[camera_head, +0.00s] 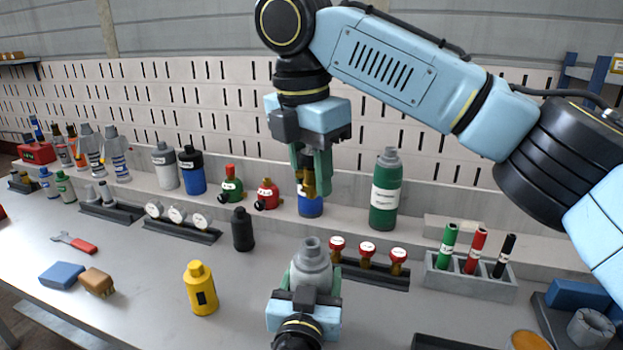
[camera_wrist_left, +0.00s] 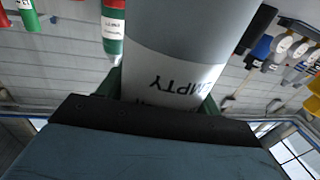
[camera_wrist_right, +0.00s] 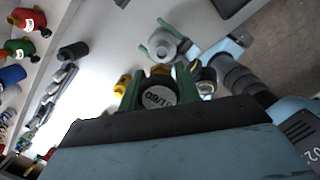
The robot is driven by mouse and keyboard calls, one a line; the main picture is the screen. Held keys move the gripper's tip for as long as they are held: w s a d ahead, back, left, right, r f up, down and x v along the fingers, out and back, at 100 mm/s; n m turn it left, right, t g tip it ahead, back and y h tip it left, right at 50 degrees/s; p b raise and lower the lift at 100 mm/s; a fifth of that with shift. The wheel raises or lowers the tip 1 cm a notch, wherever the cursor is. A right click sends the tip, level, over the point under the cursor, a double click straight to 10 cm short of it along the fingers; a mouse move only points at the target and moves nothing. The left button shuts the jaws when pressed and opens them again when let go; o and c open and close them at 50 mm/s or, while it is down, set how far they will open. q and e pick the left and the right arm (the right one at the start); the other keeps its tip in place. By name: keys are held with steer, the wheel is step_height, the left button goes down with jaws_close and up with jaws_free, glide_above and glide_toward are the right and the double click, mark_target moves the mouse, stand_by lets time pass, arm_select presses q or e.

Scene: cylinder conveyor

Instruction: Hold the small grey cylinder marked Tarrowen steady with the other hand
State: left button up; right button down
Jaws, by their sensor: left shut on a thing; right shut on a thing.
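The small grey cylinder (camera_head: 312,262) stands upright in my left gripper (camera_head: 305,285), low in the middle of the head view. The green fingers close on its sides. In the left wrist view its body (camera_wrist_left: 190,40) fills the middle, with a white label reading EMPTY upside down; I cannot read the name Tarrowen. My right gripper (camera_head: 312,172) is above and behind it, shut on a brass fitting (camera_head: 308,183). In the right wrist view this fitting shows a round white face (camera_wrist_right: 158,97) with unclear print, and the grey cylinder's top (camera_wrist_right: 163,46) lies beyond it, apart.
A blue cylinder (camera_head: 311,206) and a tall green cylinder (camera_head: 385,196) stand behind. A rack with red-topped brass valves (camera_head: 367,256) is right of the grey cylinder. A yellow bottle (camera_head: 200,290) and black bottle (camera_head: 242,231) stand left. The front left bench (camera_head: 130,265) has clear room.

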steer(key=shift+r, duration=0.75)
arm_select(q)
steer(key=o, duration=1.2)
steer(key=shift+c, duration=0.2)
steer(key=shift+s, duration=0.1)
steer(key=s+a, duration=0.2)
steer(key=s, duration=1)
arm_select(e)
step_height(320, 180, up, 5)
steer(key=p, duration=0.7)
arm_select(q)
step_height(320, 180, up, 7)
steer(key=shift+w+r, duration=0.2)
steer(key=shift+a, duration=0.1)
